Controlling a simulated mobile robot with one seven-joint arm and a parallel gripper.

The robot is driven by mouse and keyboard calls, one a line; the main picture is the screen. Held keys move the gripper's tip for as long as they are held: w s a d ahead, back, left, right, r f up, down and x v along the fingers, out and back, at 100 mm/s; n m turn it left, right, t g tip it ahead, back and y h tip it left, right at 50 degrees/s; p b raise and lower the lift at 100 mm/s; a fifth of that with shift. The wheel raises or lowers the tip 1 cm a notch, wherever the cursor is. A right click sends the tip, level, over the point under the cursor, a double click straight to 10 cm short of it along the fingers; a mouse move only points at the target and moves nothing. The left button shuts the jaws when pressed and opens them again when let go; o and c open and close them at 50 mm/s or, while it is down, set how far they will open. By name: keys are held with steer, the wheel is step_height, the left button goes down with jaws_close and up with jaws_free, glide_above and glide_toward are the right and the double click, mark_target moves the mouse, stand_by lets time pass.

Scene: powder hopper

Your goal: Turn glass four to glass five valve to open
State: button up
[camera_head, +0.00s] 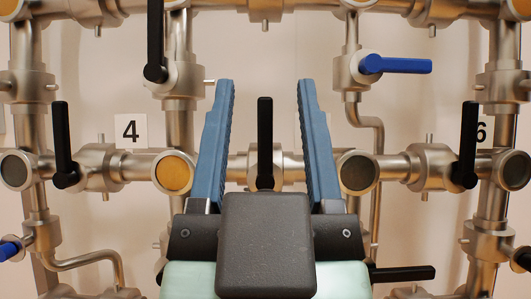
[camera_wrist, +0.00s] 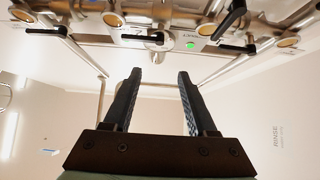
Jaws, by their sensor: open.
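The valve between glass four and glass five has a black lever handle (camera_head: 265,135) standing upright, across the horizontal pipe. Glass four (camera_head: 174,172) is orange-filled and sits left of it, by the "4" label (camera_head: 130,131). The dark round glass (camera_head: 357,172) to the right is in glass five's place; its label is hidden behind my right finger. My gripper (camera_head: 265,90) is open, with its blue fingers on either side of the lever in the head view. Its depth from the lever is unclear. In the wrist view my gripper (camera_wrist: 158,77) is empty, with pipework beyond and above it.
Other black levers stand upright at left (camera_head: 62,140), upper left (camera_head: 155,45) and right (camera_head: 468,140). A blue lever (camera_head: 398,65) lies horizontal at upper right, and a black one (camera_head: 402,273) at lower right. The wrist view shows a green light (camera_wrist: 190,45) and open room below the pipes.

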mark_target(265, 121)
stand_by(0.4)
steer(key=w+g+p, duration=0.3)
steer(key=w+p, duration=0.4)
steer(key=p, duration=0.8)
steer(key=w+g+p, duration=0.3)
steer(key=w+p, duration=0.5)
steer(key=p, duration=0.8)
steer(key=w+g+p, duration=0.3)
steer(key=w+p, duration=0.4)
steer(key=p, duration=0.8)
steer(key=shift+w+f, duration=0.15)
steer(key=shift+f, duration=0.2)
steer(key=shift+c, duration=0.3)
jaws_close()
